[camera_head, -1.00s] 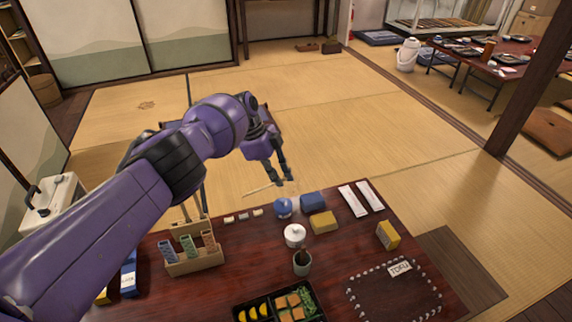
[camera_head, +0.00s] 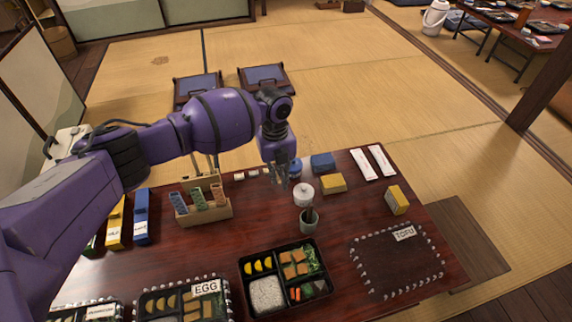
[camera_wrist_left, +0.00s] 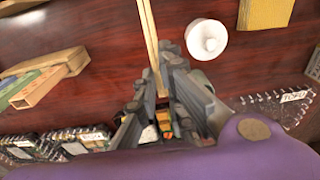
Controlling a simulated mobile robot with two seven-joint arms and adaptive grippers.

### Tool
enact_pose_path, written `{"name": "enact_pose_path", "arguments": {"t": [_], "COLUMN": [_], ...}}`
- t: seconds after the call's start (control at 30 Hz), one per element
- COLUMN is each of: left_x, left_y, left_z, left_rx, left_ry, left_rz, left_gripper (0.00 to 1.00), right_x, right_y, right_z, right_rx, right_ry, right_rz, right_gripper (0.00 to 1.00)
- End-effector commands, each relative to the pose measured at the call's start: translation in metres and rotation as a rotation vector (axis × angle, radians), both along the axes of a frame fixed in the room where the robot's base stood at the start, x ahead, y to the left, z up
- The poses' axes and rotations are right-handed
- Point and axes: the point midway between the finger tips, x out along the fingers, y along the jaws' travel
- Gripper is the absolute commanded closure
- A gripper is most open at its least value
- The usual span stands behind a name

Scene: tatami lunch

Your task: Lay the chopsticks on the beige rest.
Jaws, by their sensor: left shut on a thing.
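My left gripper (camera_head: 282,182) is over the far part of the dark table, just left of the white lidded pot. In the left wrist view, its fingers (camera_wrist_left: 162,82) are shut on the pale wooden chopsticks (camera_wrist_left: 152,38), which run up out of the top of the picture. In the head view I cannot make out the chopsticks against the gripper. Small pale rests (camera_head: 240,174) sit in a row near the table's far edge, left of the gripper. Their colours are too close to tell the beige one. My right gripper is not in view.
The white pot (camera_head: 303,194), a dark cup (camera_head: 309,222), a yellow box (camera_head: 333,183) and a blue box (camera_head: 322,163) stand close right of the gripper. A wooden holder (camera_head: 209,214) stands left. A bento box (camera_head: 267,296) lies in front. Bare table lies between holder and cup.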

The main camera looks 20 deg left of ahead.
Motion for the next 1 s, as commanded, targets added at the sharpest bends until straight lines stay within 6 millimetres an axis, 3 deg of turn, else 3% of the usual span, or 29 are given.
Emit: {"name": "enact_pose_path", "arguments": {"t": [0.37, 1.0], "left_x": [0.0, 0.0], "left_y": [0.0, 0.0], "left_z": [-0.014, -0.062], "left_rx": [0.008, 0.007], "left_ry": [-0.011, -0.012], "left_rz": [0.001, 0.002], "left_gripper": [1.0, 1.0], "right_x": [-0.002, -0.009], "right_y": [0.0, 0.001], "right_z": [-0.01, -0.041], "right_rx": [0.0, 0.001], "right_ry": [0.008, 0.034], "right_rz": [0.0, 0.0], "right_gripper": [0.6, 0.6]}}
